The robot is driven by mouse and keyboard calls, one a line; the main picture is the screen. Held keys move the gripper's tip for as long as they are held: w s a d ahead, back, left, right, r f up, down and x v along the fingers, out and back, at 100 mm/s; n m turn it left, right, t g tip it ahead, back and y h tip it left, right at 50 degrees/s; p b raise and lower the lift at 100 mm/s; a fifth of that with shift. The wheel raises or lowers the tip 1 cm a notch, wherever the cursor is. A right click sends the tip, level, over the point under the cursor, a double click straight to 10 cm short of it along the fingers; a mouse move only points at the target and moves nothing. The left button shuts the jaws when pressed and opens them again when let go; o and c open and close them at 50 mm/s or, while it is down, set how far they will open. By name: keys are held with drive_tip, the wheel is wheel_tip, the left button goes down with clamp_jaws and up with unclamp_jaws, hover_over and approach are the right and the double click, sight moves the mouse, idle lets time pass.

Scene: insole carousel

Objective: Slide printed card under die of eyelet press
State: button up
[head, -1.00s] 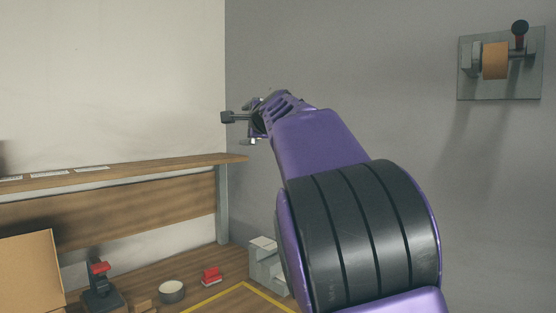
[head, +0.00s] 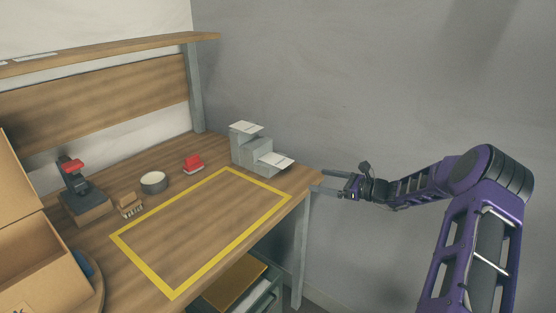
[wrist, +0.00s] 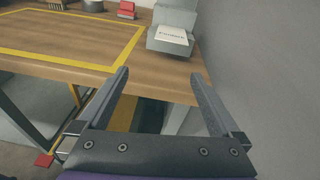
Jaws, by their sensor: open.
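The eyelet press (head: 82,198), dark with a red part on top, stands at the left of the table in the head view. A grey stepped stand (head: 244,153) sits at the table's far right corner. A white card (head: 276,160) lies on its lower step, and another white card (head: 244,127) lies on top. In the wrist view the lower card (wrist: 172,36) shows printed lettering, too small to read. My gripper (head: 321,181) is open and empty, just off the table's right edge, to the right of the stand. In the wrist view the card lies ahead, beyond the fingertips (wrist: 160,74).
A yellow tape outline (head: 231,247) marks clear tabletop. An open cardboard box (head: 35,262) is at the left; a shelf (head: 110,51) runs above.

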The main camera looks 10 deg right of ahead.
drive_tip(key=s+d+m+t, duration=0.1)
drive_tip(key=d+m+t, duration=0.1)
drive_tip(key=d, duration=0.1)
approach(288, 164)
drive_tip(key=shift+y, duration=0.4)
drive_tip(key=x, duration=0.4)
drive_tip(key=shift+w+a+r+b, duration=0.2)
drive_tip(key=shift+w+b, duration=0.05)
drive_tip(key=shift+b, duration=0.15)
drive_tip(key=w+a, duration=0.1)
drive_tip(key=w+a+f, duration=0.1)
drive_tip(key=w, duration=0.1)
drive_tip(key=shift+a, duration=0.4)
drive_tip(key=shift+w+a, duration=0.35)
drive_tip(key=shift+w, duration=0.05)
